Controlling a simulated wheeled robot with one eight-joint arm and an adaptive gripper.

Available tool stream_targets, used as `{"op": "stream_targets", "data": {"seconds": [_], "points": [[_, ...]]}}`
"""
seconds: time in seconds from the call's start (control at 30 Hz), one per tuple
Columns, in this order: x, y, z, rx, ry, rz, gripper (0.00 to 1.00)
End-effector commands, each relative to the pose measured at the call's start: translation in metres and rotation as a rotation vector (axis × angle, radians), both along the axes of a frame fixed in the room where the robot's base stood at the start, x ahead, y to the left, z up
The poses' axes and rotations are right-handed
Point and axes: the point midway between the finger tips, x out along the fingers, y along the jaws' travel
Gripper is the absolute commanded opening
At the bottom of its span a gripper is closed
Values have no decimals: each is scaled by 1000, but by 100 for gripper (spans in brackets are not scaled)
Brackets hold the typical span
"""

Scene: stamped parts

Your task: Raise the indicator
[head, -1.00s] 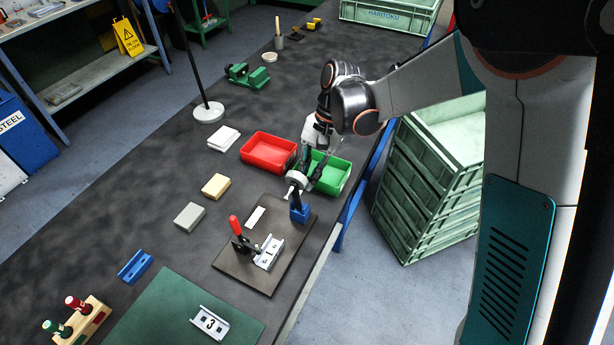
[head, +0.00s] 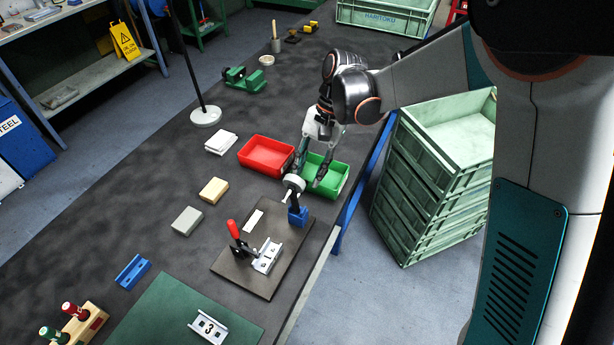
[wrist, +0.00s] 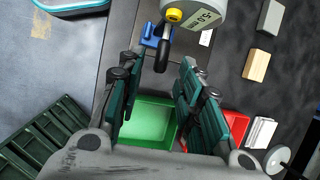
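The indicator (head: 293,183) is a round pale dial on a dark arm that rises from a blue base (head: 298,216) on a dark fixture plate (head: 245,284). In the wrist view the indicator (wrist: 205,14) is at the top, with a yellow cap and a dark looped part below it. My gripper (head: 311,172) is just behind the dial in the head view. In the wrist view my gripper (wrist: 150,82) has its two fingers spread, with a clear gap and nothing held. The looped part is ahead of that gap; contact is not visible.
The plate also bears a red-handled clamp (head: 233,229) and a metal channel part (head: 267,256). A green bin (head: 335,187) and a red bin (head: 266,155) stand close behind. Another channel part (head: 208,328) lies on the green mat (head: 157,318). Stacked crates (head: 400,205) stand right of the table.

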Motion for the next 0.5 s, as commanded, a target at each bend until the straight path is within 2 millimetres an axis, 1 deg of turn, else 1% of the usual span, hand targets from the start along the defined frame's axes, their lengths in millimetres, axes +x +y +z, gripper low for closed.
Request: {"op": "stream_targets", "data": {"seconds": [0.03,0.1,0.3,0.4,0.5], "points": [[3,-3,10,0,0,-1,33],[7,-7,24,-1,1,-2,33],[18,-17,60,0,0,-1,33],[23,-21,72,0,1,-1,33],[25,-23,80,0,1,-1,33]]}}
